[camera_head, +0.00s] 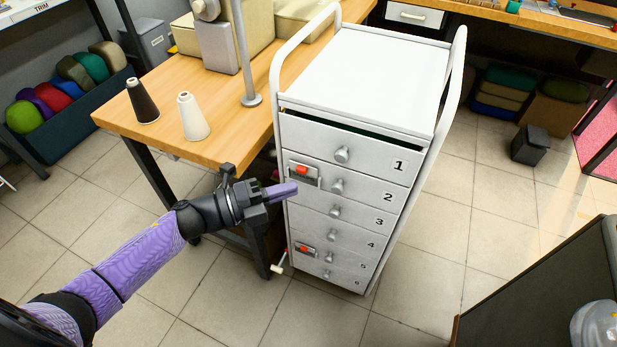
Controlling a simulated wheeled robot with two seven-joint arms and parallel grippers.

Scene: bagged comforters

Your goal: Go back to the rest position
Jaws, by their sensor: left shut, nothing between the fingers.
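My left arm comes in from the lower left with a purple patterned sleeve. My left gripper (281,191) is shut and empty, its purple fingertips pointing right. In the picture it overlaps the left edge of the white drawer cart (388,80), near drawer 2; I cannot tell whether it touches. The cart has several numbered drawers with round knobs, and red-marked latches show on drawer 2 (303,171) and lower down near drawer 5 (305,249). A dark gap shows above the front of drawer 1 (343,155). My right gripper is not in view.
A wooden table (165,95) with a black thread cone (142,100) and a white cone (193,117) stands behind my left gripper. A dark panel (545,300) fills the lower right. Tiled floor (420,270) is clear right of the cart.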

